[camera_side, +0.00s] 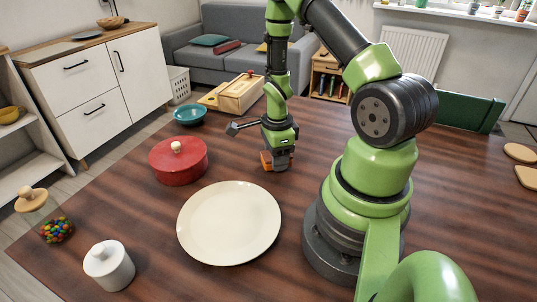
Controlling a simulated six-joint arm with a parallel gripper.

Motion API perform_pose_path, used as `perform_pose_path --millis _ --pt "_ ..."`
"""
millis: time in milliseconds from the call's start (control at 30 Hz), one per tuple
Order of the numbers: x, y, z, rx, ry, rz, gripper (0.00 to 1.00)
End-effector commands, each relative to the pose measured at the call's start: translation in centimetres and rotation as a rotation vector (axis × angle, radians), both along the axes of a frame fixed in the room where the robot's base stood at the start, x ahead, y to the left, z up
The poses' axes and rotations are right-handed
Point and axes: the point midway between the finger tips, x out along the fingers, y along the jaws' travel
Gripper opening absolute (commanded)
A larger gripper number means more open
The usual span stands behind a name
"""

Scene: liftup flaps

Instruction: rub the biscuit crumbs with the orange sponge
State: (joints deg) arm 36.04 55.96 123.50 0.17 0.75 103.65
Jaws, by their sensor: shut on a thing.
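My gripper (277,160) points down over the middle of the wooden table (330,162), behind the white plate. It is shut on the orange sponge (266,162), of which only a small orange part shows below and beside the fingers. The sponge is at or just above the tabletop; I cannot tell if it touches. I cannot make out biscuit crumbs; they may be hidden behind the gripper or too small to see.
A cream plate (229,222) lies in front of the gripper. A red lidded pot (178,163) stands to the left, a teal bowl (190,114) and a wooden box (241,93) behind. A white lidded jar (108,266) and a candy jar (56,229) stand front left. Table at right is mostly clear.

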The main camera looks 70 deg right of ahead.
Motion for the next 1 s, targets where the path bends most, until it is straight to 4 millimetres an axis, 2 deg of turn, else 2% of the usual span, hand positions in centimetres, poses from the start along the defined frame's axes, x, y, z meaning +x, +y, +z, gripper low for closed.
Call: perform_pose_path --millis 67,633,800,1000 --pt "0.1 -0.1 1.9 -0.005 -0.008 0.001 0.25" --pt "0.1 0.0 6.8 -0.003 -0.004 0.002 0.25" --pt "0.1 0.0 7.7 -0.001 -0.002 0.001 0.25" --pt "0.0 0.0 7.7 -0.001 -0.001 0.001 0.25"
